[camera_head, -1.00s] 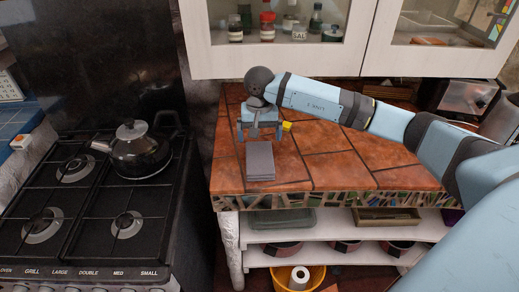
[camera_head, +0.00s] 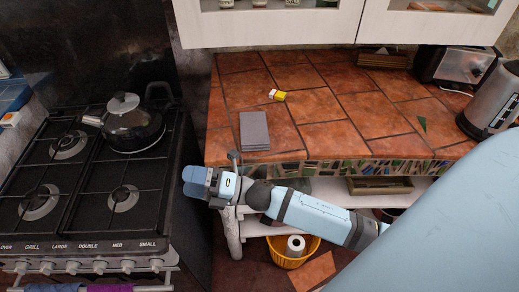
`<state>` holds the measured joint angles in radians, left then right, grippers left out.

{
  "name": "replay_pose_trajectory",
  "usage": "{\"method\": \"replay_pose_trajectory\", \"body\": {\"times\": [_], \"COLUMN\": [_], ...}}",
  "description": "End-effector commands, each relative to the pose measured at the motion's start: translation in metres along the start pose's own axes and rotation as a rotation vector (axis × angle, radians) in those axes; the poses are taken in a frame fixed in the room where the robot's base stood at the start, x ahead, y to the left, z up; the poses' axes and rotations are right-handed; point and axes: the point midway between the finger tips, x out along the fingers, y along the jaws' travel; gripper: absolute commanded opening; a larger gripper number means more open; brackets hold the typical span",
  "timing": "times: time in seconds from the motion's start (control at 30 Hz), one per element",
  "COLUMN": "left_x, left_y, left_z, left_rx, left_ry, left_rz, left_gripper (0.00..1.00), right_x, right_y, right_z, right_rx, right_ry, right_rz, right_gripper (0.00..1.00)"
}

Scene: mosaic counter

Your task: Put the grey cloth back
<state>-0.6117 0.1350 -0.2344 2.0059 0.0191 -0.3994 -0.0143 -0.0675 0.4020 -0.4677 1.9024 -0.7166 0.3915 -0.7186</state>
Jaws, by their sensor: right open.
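The grey cloth (camera_head: 254,130) appears as a flat, folded grey stack on the tiled counter, near its front left edge. My right gripper (camera_head: 233,160) is low in front of the counter's front left corner, just nearer than the cloth and apart from it. It is open, and I see nothing held in it. One dark finger points up beside the counter edge; the rest of the jaw is hard to make out. My left gripper is not in view.
The tiled counter (camera_head: 325,107) is mostly clear, with a small yellow-and-white item (camera_head: 277,95) behind the cloth. A stove with a kettle (camera_head: 130,123) stands left. A toaster (camera_head: 455,66) and metal jug (camera_head: 492,103) are right. A yellow basket (camera_head: 290,260) sits below.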

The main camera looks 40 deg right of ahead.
Motion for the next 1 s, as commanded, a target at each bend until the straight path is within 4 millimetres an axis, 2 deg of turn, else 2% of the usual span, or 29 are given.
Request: {"method": "replay_pose_trajectory", "body": {"times": [0.03,0.13,0.2,0.3,0.4,0.5,0.6,0.87,1.0], "left_x": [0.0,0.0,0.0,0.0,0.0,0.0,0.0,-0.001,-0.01], "left_y": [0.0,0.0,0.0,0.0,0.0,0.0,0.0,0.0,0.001], "left_z": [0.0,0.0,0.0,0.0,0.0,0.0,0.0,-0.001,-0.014], "left_rx": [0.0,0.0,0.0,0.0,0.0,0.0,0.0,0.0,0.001], "left_ry": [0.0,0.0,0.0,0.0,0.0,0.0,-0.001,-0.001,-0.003], "left_rz": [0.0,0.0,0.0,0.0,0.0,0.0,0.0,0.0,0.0], "left_gripper": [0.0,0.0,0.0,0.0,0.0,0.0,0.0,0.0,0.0], "right_x": [-0.019,-0.064,-0.1,-0.147,-0.18,-0.198,-0.204,-0.203,-0.199], "right_y": [-0.016,-0.054,-0.079,-0.107,-0.122,-0.128,-0.13,-0.129,-0.113], "right_z": [-0.004,-0.013,-0.029,-0.059,-0.086,-0.103,-0.109,-0.108,-0.104], "right_rx": [0.241,0.714,1.015,1.366,1.603,1.73,1.774,1.772,1.769], "right_ry": [-0.147,-0.439,-0.631,-0.867,-1.038,-1.132,-1.165,-1.163,-1.162], "right_rz": [-0.052,-0.145,-0.197,-0.251,-0.281,-0.295,-0.299,-0.301,-0.3], "right_gripper": [1.0,1.0,1.0,1.0,1.0,1.0,1.0,1.0,1.0]}}
